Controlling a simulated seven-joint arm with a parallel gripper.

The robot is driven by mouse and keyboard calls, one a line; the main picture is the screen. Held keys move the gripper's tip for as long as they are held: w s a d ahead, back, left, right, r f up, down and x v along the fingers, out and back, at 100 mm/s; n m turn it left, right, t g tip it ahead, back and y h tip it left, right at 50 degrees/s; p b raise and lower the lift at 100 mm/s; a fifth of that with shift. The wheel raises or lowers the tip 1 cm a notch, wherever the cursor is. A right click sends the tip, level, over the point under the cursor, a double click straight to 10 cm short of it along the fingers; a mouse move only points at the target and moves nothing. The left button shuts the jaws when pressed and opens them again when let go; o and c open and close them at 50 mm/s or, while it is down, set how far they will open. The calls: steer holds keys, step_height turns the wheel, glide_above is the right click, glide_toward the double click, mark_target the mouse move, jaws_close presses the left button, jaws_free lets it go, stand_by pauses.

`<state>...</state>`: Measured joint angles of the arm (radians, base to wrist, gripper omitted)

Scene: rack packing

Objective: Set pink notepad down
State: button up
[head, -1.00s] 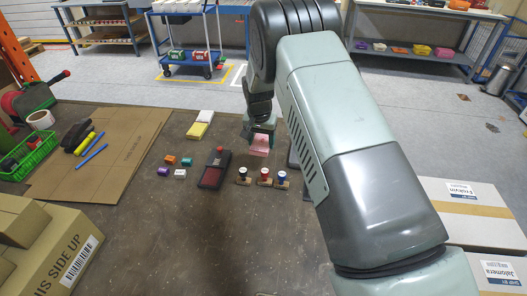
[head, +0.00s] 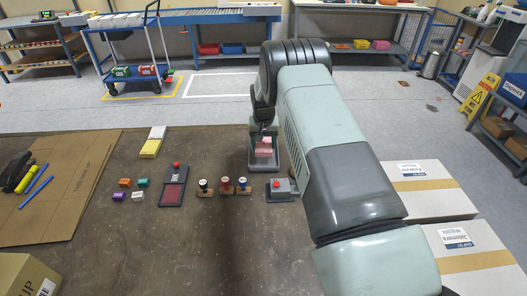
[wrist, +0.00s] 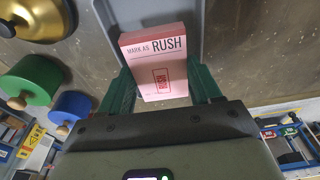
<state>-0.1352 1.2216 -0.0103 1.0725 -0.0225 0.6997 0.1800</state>
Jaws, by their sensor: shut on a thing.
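The pink notepad (wrist: 158,62) has "MARK AS RUSH" printed on it. My gripper (wrist: 160,88) is shut on it, with a green finger on each side in the wrist view. In the head view the pink notepad (head: 264,149) hangs below my gripper (head: 264,140), within the outline of a grey tray (head: 252,168). The tray (wrist: 205,14) also shows behind the notepad in the wrist view. I cannot tell whether the notepad touches the tray floor.
A grey box with a red button (head: 282,189) stands just in front of the tray. Several stamps (head: 226,187) and a dark stamp pad case (head: 173,186) stand to the left. White cartons (head: 430,190) are at the right.

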mark_target(264, 146)
steer(key=shift+f, duration=1.95)
steer(key=shift+f, duration=0.15)
steer(key=o, duration=0.8)
